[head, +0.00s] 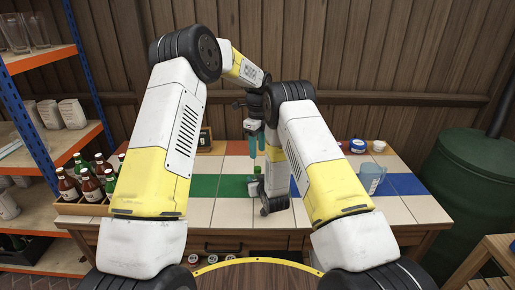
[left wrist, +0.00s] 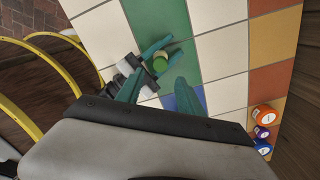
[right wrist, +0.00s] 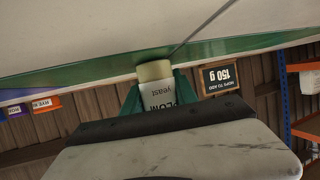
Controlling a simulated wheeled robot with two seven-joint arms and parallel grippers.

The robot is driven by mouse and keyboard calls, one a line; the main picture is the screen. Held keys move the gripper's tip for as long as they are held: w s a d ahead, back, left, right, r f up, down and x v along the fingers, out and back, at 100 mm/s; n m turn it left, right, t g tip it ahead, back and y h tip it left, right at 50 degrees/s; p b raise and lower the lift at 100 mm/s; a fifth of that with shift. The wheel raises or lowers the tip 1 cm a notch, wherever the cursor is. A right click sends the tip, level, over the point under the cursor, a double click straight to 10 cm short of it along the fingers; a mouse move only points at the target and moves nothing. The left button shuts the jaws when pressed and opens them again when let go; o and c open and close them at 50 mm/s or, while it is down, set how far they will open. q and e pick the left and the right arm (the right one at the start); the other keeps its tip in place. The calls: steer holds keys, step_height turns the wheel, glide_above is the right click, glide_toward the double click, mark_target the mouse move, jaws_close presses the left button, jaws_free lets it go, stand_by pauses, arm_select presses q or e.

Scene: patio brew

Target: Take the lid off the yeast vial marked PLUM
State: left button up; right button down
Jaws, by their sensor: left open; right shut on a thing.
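The PLUM yeast vial (right wrist: 158,92) is in my right gripper (right wrist: 158,88). Its label reads upside down in the right wrist view, with a cream base toward the counter. Its lid end is hidden there. In the left wrist view its round green lid (left wrist: 160,64) faces up between the right gripper's teal fingers. The vial shows small in the head view (head: 257,170). I cannot tell whether it touches the counter. My left gripper (head: 263,155) is open and empty, fingers down, above the vial. In the left wrist view its fingers stand apart on either side of the lid's line.
The tiled counter (head: 228,212) is mostly clear around the vial. Several coloured jars, one orange (left wrist: 264,115), stand apart. A blue jug (head: 370,178) is at the right.

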mark_target(257, 168)
arm_select(q)
steer(key=m, duration=0.6)
steer(key=shift+m, duration=0.3)
steer(key=m, duration=0.4)
steer(key=shift+m, duration=0.3)
steer(key=shift+f, duration=3.95)
